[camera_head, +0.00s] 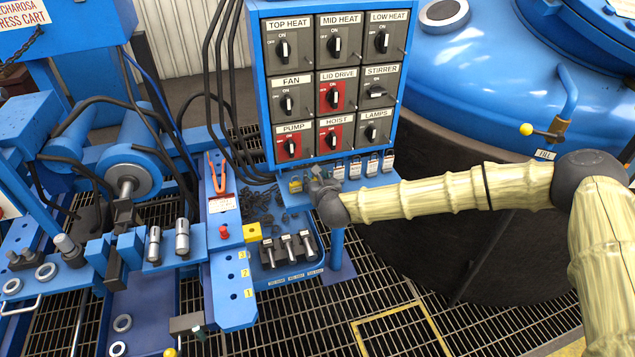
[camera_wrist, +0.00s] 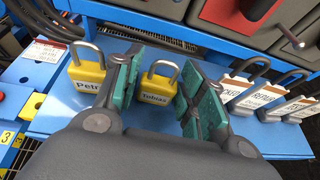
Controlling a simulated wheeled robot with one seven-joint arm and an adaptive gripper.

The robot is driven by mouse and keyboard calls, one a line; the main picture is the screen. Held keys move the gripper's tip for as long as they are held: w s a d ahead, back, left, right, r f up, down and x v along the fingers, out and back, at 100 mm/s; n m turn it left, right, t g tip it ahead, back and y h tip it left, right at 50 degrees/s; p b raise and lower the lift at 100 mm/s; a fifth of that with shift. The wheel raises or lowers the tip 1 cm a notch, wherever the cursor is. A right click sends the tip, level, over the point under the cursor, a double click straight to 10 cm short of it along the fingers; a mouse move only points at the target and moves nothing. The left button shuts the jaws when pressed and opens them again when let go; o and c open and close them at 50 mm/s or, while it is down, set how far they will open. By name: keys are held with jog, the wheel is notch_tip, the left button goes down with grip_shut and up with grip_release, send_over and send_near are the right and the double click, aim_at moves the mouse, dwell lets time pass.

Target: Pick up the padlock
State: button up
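A yellow padlock labelled "Tobias" (camera_wrist: 158,88) stands upright on the blue shelf (camera_wrist: 270,138), its grey shackle up. A second yellow padlock, its label partly hidden and starting "Petr" (camera_wrist: 86,78), stands to its left, outside my left finger. My gripper (camera_wrist: 164,74) is open, with its teal-padded fingers on either side of the "Tobias" padlock. A gap shows beside that padlock; contact cannot be told. In the head view my gripper (camera_head: 321,184) is small, at the shelf under the switch panel, and a yellow padlock (camera_head: 295,186) shows just left of it.
Several grey-shackled padlocks with white labels (camera_wrist: 242,92) stand right of my gripper. The switch panel (camera_head: 333,85) rises just behind the shelf. A yellow block (camera_head: 252,232) sits at lower left, and the large furnace drum (camera_head: 470,205) is at right.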

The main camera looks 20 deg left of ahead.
jog(key=c, duration=0.6)
jog(key=shift+o, duration=0.2)
jog(key=shift+r, duration=0.55)
notch_tip(320, 180, up, 3)
jog(key=shift+f+b, duration=0.15)
jog(key=shift+b, duration=0.3)
jog(key=s+d+r+b, duration=0.1)
jog(key=s+d+b, duration=0.1)
jog(key=s+d, duration=0.9)
jog(key=shift+d+r, duration=0.15)
jog(key=shift+d, duration=0.3)
